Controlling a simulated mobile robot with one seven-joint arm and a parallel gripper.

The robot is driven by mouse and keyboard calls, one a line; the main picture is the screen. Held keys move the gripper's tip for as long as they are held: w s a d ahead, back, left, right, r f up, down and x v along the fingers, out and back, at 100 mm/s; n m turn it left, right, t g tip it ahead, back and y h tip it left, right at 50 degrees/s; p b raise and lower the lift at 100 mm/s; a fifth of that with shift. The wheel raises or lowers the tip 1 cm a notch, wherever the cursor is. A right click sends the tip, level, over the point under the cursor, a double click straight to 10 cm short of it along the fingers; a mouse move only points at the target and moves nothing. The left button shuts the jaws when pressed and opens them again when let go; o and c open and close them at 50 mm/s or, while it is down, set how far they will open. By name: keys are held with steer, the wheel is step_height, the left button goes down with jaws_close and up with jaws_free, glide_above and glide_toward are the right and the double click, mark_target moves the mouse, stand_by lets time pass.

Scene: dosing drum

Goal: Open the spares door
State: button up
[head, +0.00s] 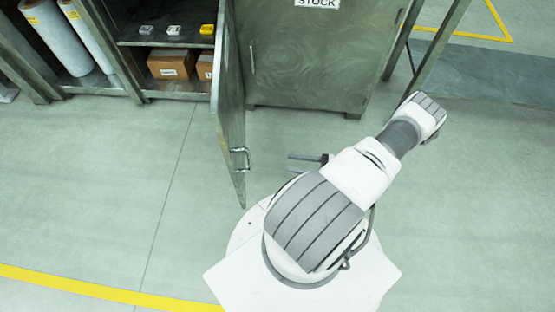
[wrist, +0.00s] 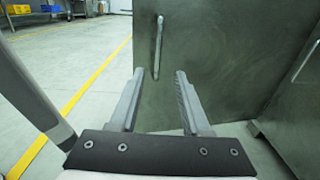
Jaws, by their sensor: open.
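A grey-green metal door (head: 232,105) stands swung out from the open cabinet on the left in the head view, roughly square to its front. No spares label shows on it. Its bar handle (head: 241,158) is near the free edge. In the wrist view the door (wrist: 215,55) fills the middle, with its upright handle (wrist: 158,48) beyond the fingertips. My gripper (head: 290,163) is to the right of the door, fingers pointing at it, open and empty. In the wrist view the gripper (wrist: 160,72) shows a clear gap between its fingers, apart from the handle.
The open cabinet's shelves hold small grey and yellow items (head: 207,29) and cardboard boxes (head: 171,64). A closed cabinet marked STOCK (head: 310,60) stands right of the door. White rolls (head: 55,35) stand far left. The floor (head: 110,190) left of the door is clear.

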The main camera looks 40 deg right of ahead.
steer(key=shift+v, duration=1.1)
